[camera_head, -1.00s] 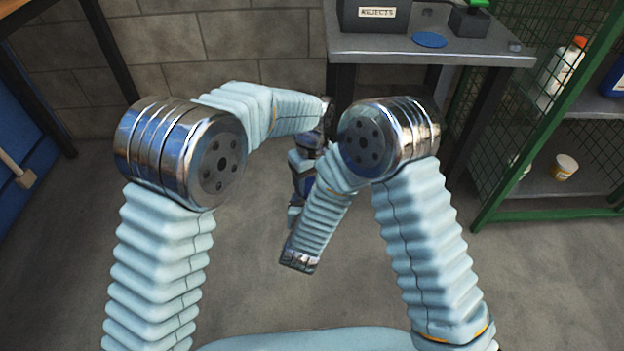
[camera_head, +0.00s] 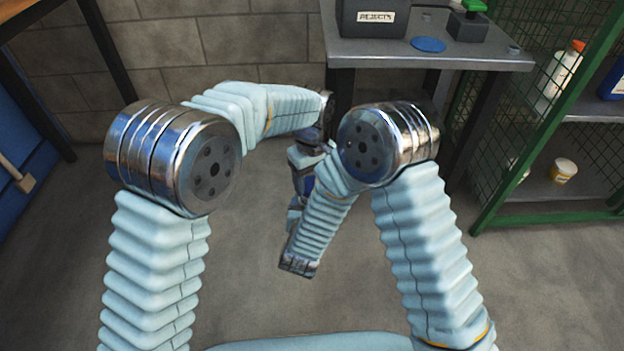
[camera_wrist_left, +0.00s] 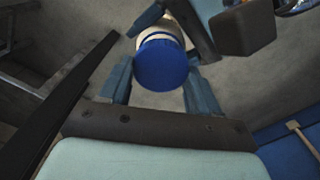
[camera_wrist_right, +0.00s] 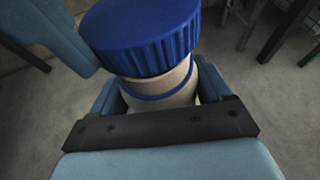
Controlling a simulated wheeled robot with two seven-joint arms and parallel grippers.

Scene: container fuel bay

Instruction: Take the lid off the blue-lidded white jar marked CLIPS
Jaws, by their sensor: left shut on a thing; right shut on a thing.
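The white jar (camera_wrist_right: 178,88) shows in the right wrist view with a thin blue band below its ribbed blue lid (camera_wrist_right: 140,38). The lid is on top of the jar. My right gripper (camera_wrist_right: 160,97) is shut on the jar's body. My left gripper (camera_wrist_left: 158,76) is shut on the lid; the lid's flat top (camera_wrist_left: 161,65) faces the left wrist camera. One left finger (camera_wrist_right: 45,35) shows beside the lid. The CLIPS marking is not visible. In the head view my arms mostly hide the jar, and my left gripper (camera_head: 300,190) is partly covered.
A grey table (camera_head: 420,53) at the back holds a REJECTS box (camera_head: 374,20), a blue disc (camera_head: 428,44) and a green-topped device (camera_head: 468,22). A green mesh shelf (camera_head: 590,205) on the right holds a white bottle (camera_head: 558,78) and a small tub (camera_head: 563,170). The floor around is clear.

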